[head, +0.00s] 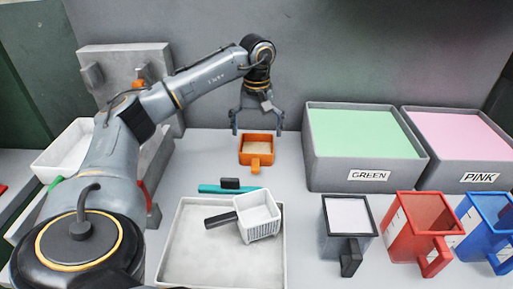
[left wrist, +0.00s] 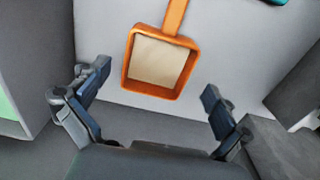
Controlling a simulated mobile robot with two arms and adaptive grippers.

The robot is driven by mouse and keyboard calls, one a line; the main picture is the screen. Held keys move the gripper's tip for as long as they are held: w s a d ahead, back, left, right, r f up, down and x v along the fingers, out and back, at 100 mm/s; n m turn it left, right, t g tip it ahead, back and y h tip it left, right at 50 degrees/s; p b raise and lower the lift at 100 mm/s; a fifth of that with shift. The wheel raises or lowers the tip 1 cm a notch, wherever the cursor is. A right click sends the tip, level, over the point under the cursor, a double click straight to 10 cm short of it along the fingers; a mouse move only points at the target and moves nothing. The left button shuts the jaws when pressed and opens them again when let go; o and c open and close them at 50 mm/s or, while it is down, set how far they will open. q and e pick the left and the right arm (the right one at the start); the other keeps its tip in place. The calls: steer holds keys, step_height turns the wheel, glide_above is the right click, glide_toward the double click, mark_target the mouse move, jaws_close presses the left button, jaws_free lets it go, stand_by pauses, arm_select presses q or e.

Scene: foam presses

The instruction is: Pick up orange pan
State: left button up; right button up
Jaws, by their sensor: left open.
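The orange pan (head: 257,137) is a small square pan with a short handle and a pale beige inside. It stands on the counter near the back wall, its handle toward the front. In the left wrist view the pan (left wrist: 128,75) lies between and beyond the fingertips, its handle pointing up in the picture. My left gripper (head: 257,122) hangs fingers-down above the back of the pan. It is open and empty; in the left wrist view its fingers (left wrist: 157,92) are spread wide on both sides. I see no contact with the pan. My right gripper is not in view.
Bins labelled GREEN (head: 350,175) and PINK (head: 480,178) stand right of the pan. In front are a grey tray (head: 185,262) with a white basket (head: 258,215), a teal-handled tool (head: 215,189), and black (head: 349,245), red (head: 412,240) and blue (head: 480,240) jugs.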

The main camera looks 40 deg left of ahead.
mark_target(256, 147)
arm_select(q)
steer(key=shift+w+a+f+p, duration=0.1)
steer(key=shift+f+p, duration=0.1)
steer(key=shift+f, duration=1.35)
steer(key=shift+w+a+f+p, duration=0.1)
steer(key=shift+f+p, duration=0.1)
steer(key=shift+f, duration=1.35)
steer(key=c, duration=0.9)
